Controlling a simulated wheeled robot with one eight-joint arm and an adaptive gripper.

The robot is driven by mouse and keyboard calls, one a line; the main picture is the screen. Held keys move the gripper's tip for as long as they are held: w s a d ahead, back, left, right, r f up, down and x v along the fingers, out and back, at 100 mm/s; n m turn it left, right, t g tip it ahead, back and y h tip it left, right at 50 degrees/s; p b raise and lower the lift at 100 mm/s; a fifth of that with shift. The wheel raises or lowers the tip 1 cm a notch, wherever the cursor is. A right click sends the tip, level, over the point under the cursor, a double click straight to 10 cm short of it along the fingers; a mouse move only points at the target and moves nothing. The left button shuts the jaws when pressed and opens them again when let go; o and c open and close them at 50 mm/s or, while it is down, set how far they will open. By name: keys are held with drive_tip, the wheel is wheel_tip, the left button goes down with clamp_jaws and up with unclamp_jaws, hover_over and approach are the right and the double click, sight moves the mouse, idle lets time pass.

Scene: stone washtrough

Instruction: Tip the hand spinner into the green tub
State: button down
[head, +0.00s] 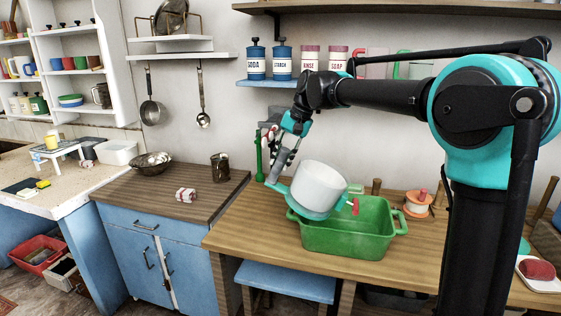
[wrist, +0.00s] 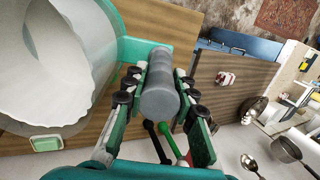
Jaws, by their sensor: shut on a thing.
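The hand spinner (head: 318,186) is a white drum with a teal rim and a grey handle. It is tilted over the left part of the green tub (head: 345,241) in the head view. My gripper (head: 283,148) is shut on its grey handle. In the wrist view the gripper (wrist: 160,85) has a finger on each side of that handle, and the spinner's pale drum (wrist: 30,60) fills the upper left. A small red knob shows at the spinner's right side. The tub stands on the wooden table. The drum hides part of the tub's inside, and I cannot see the drum's contents.
A red item lies on a white dish (head: 538,272) at the far right. A striped cloth bundle (head: 186,195) and dark jar (head: 221,166) sit on the left counter. A shelf with canisters (head: 256,61) is above.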

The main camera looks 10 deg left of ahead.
sight(289, 151)
drive_tip(key=shift+w+d+r+y, duration=0.1)
drive_tip(key=shift+d+r+y, duration=0.3)
drive_tip(key=shift+r, duration=0.2)
drive_tip(key=shift+d+r+y, duration=0.3)
drive_tip(key=shift+r+y, duration=0.2)
drive_tip(key=shift+r, duration=0.05)
drive_tip(key=shift+d, duration=0.1)
drive_tip(key=shift+w+d+r+y, duration=0.15)
drive_tip(key=shift+d+r+y, duration=0.75)
drive_tip(key=shift+d, duration=0.1)
drive_tip(key=shift+d+r, duration=0.2)
drive_tip(key=shift+w+d+r+g+y, duration=0.2)
drive_tip(key=shift+d+r+g+y, duration=0.1)
drive_tip(key=shift+d+r+y, duration=1)
drive_tip(key=shift+d+r, duration=0.1)
drive_tip(key=shift+d, duration=0.1)
